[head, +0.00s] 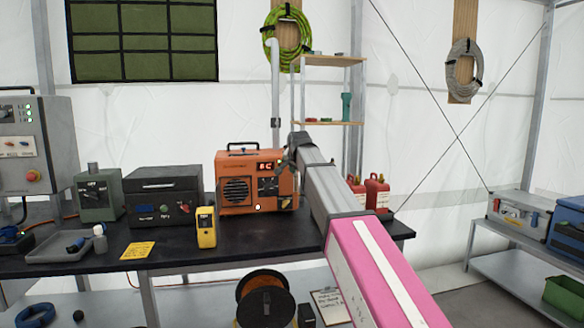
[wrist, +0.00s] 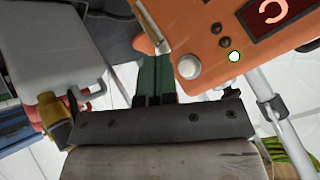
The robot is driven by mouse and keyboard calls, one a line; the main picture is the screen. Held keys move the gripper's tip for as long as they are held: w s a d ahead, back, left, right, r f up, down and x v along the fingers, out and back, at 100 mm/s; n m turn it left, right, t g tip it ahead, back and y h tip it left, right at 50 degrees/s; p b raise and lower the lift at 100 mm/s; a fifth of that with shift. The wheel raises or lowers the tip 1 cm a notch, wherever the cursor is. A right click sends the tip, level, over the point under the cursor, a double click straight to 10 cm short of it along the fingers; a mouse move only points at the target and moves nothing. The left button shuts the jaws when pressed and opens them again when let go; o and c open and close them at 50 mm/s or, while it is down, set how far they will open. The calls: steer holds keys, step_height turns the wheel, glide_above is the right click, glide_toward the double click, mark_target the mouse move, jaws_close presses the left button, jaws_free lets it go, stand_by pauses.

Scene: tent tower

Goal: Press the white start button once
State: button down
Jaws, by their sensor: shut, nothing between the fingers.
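The orange unit (head: 240,191) stands on the dark bench, with a red-lit display (head: 267,167). In the head view my gripper end (head: 297,142) is by the unit's upper right corner.
A black box (head: 163,195), a green box (head: 98,198) and a yellow meter (head: 206,228) stand left of the unit. Red canisters (head: 377,193) stand to the right behind my arm. A shelf (head: 333,61) rises behind the bench.

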steer(key=shift+s+d, duration=0.2)
steer(key=shift+s, duration=0.5)
steer(key=shift+s+d, duration=0.2)
steer(key=shift+s, duration=0.5)
